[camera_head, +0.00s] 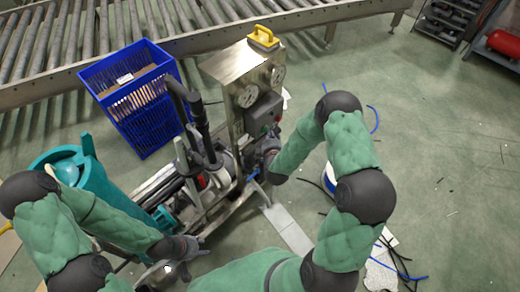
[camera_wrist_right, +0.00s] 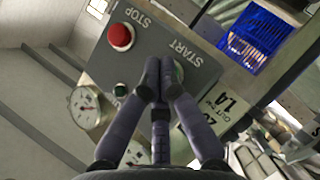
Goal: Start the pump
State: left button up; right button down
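The pump stand (camera_head: 235,85) is a beige metal panel with gauges and a dark control box (camera_head: 262,112). In the right wrist view the grey control box (camera_wrist_right: 150,25) carries a red STOP button (camera_wrist_right: 121,37) and a green START button (camera_wrist_right: 178,70). My right gripper (camera_wrist_right: 160,72) has its fingertips together, in front of and partly covering the START button; I cannot tell if they touch it. In the head view my right gripper (camera_head: 268,150) is just below the control box. My left gripper (camera_head: 187,246) is low by the pump frame, its fingers too small to read.
A blue crate (camera_head: 135,100) stands left of the panel, by a roller conveyor (camera_head: 100,30). A teal vessel (camera_head: 92,180) is at the left. Cables (camera_head: 400,262) lie on the floor at the right, which is otherwise mostly clear.

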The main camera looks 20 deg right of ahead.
dwell(0.5)
jog(key=shift+s+d, duration=0.1)
jog(key=shift+s, duration=0.3)
jog(key=s, duration=0.1)
jog(key=s+d, duration=0.1)
jog(key=s, duration=0.1)
jog(key=s+d, duration=0.1)
jog(key=s, duration=0.1)
jog(key=shift+s+d, duration=0.15)
jog(key=shift+s, duration=0.05)
dwell(0.3)
dwell(0.3)
